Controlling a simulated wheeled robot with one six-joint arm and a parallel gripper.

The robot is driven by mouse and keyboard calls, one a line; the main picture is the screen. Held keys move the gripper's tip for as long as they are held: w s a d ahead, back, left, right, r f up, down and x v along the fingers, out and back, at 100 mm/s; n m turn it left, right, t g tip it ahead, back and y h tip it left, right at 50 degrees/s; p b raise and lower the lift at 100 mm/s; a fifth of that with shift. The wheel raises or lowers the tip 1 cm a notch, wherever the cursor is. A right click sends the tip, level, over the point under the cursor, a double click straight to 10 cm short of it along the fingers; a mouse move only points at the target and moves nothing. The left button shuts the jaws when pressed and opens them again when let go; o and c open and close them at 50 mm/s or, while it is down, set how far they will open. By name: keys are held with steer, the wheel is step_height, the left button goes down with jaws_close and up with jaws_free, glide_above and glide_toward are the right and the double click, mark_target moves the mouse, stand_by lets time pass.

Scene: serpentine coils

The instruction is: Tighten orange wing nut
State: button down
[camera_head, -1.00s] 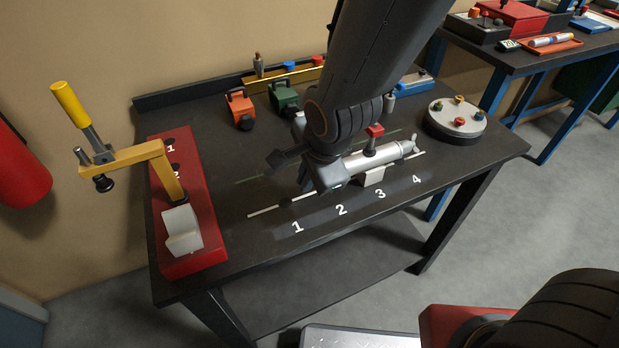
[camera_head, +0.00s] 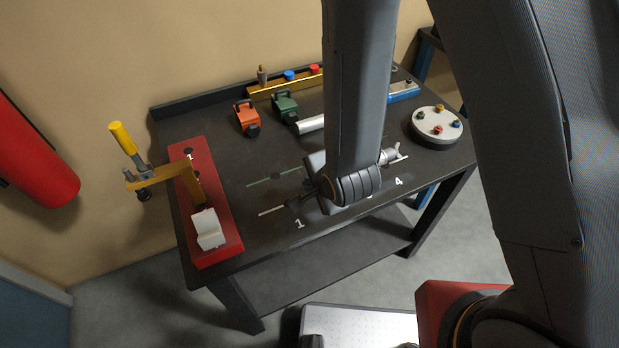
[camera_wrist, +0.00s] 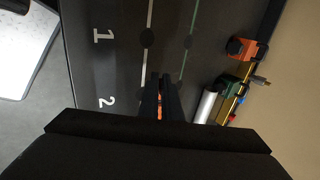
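My gripper (camera_wrist: 162,82) points down over the dark workbench in the wrist view, its two dark fingers close together. A thin orange sliver (camera_wrist: 160,108) shows between them; I cannot tell whether it is gripped or what it belongs to. My gripper is left of this plate, over the numbered strip.
A red base (camera_head: 222,225) with a yellow-handled clamp (camera_head: 122,138) stands at the bench's left end. An orange block (camera_head: 246,115) and a green block (camera_head: 286,104) stand behind. A silver fitting (camera_head: 390,156) shows beside my arm.

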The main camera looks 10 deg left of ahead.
steer(key=shift+t+y, duration=0.5)
steer(key=shift+t, duration=0.2)
steer(key=shift+s+f+t+y+p, duration=0.15)
steer(key=shift+t+y+p, duration=0.15)
steer(key=shift+t+p, duration=0.15)
steer(key=shift+f+t+y, duration=0.15)
steer(key=shift+t+y, duration=0.25)
steer(key=shift+t, duration=0.15)
steer(key=shift+s+f+t+y+b, duration=0.1)
steer(key=shift+t+y+b, duration=0.5)
steer(key=shift+t+b, duration=0.5)
steer(key=shift+b, duration=0.4)
steer(key=shift+s+t+y, duration=0.1)
steer(key=shift+t+y, duration=0.2)
steer(key=shift+t, duration=0.1)
steer(key=c, duration=2)
jaws_free()
steer(key=shift+d, duration=0.1)
